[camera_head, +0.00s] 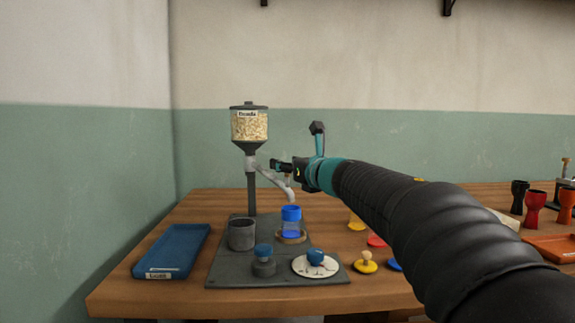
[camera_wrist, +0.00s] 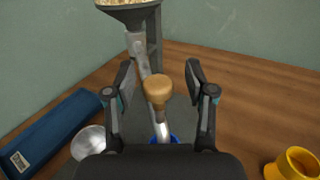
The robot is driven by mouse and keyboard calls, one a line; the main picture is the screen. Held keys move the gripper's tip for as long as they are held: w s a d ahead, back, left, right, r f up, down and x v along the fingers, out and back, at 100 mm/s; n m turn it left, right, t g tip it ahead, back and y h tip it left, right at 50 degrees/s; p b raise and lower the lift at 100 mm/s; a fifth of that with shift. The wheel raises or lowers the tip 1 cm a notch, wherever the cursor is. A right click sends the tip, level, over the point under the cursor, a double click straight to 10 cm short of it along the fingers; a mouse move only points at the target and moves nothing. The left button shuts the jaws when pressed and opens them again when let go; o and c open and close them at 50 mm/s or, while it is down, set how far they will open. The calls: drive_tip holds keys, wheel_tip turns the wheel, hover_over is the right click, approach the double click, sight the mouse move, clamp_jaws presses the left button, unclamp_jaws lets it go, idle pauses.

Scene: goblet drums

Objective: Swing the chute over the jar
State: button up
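The grey metal chute (camera_head: 273,178) slopes down to the right from the neck of the grain hopper (camera_head: 249,126). Its lower end appears above the clear jar with a blue rim (camera_head: 291,213), which stands on a round wooden pad (camera_head: 290,239). In the wrist view the chute (camera_wrist: 139,57) carries a round wooden knob (camera_wrist: 158,87); a bit of the blue jar (camera_wrist: 171,138) shows behind its lower end. My gripper (camera_wrist: 158,64) is open, one finger on each side of the knob, with gaps visible. In the head view my gripper (camera_head: 276,165) is beside the chute.
A grey cup (camera_head: 241,234), a blue-topped grey piece (camera_head: 263,260) and a white dial with a blue knob (camera_head: 316,260) are on the grey base plate (camera_head: 226,270). A blue tray (camera_head: 172,250) lies left. My arm hides part of the right table; coloured goblets (camera_head: 534,208) stand beyond.

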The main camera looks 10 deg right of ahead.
drive_tip(key=v, duration=1.2)
